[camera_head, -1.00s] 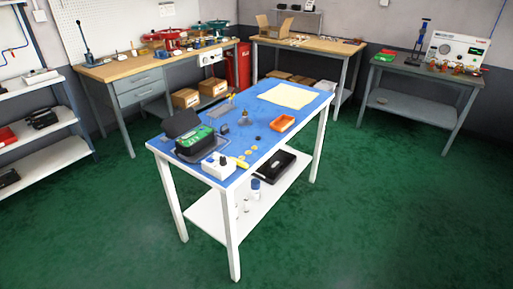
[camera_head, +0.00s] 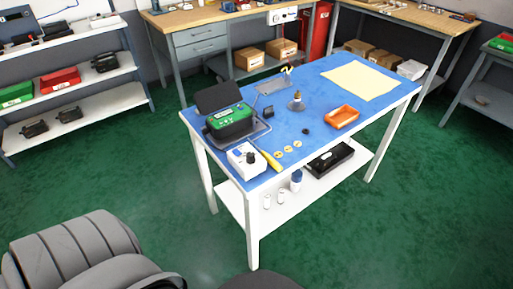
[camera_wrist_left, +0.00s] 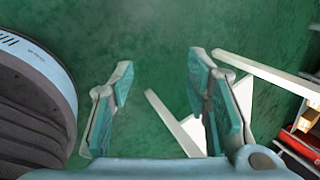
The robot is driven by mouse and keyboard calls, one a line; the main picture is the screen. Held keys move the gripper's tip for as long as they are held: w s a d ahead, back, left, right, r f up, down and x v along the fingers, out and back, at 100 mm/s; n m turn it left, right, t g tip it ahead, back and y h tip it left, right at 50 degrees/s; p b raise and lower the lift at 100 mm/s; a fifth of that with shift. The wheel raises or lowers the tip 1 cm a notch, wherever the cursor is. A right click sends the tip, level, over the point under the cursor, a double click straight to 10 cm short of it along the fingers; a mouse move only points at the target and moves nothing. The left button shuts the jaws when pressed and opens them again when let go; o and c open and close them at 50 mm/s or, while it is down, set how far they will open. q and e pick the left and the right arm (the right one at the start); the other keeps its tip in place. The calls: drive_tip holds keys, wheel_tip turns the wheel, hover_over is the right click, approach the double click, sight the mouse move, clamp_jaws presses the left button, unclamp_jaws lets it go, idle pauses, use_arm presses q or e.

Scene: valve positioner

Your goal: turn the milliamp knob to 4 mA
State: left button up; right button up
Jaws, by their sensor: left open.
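A small white box with a black knob (camera_head: 250,156) stands at the near left corner of the blue-topped table, and its markings are too small to read. A green and black case-like device (camera_head: 231,118) with a dark raised lid stands just behind it. My left gripper (camera_wrist_left: 160,95) shows in the left wrist view, open and empty over the green floor. White table parts lie beyond its right finger. Neither gripper shows in the head view, and the knob is not in the wrist view.
White shelves (camera_head: 75,85) stand at the left. Green floor is open around the table.

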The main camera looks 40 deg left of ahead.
use_arm(q)
drive_tip(key=w+a+r+m+t+y+b, duration=0.2)
drive_tip(key=w+a+r+m+t+y, duration=0.1)
drive_tip(key=w+a+r+m, duration=0.6)
drive_tip(key=w+a+r+m+t+b, duration=0.2)
drive_tip(key=w+r+m+t, duration=0.3)
drive_tip(key=r, duration=0.3)
drive_tip(key=m+t+h+b, duration=0.2)
drive_tip(key=m+t+h, duration=0.55)
drive_tip(key=m, duration=0.75)
approach(248, 157)
drive_tip(key=shift+h, duration=0.25)
drive_tip(key=w, duration=0.9)
drive_tip(key=shift+a+r, duration=0.1)
drive_tip(key=shift+r, duration=0.15)
drive_tip(key=shift+w+f, duration=0.2)
drive_tip(key=shift+w, duration=0.25)
drive_tip(key=shift+p, duration=0.3)
clamp_jaws()
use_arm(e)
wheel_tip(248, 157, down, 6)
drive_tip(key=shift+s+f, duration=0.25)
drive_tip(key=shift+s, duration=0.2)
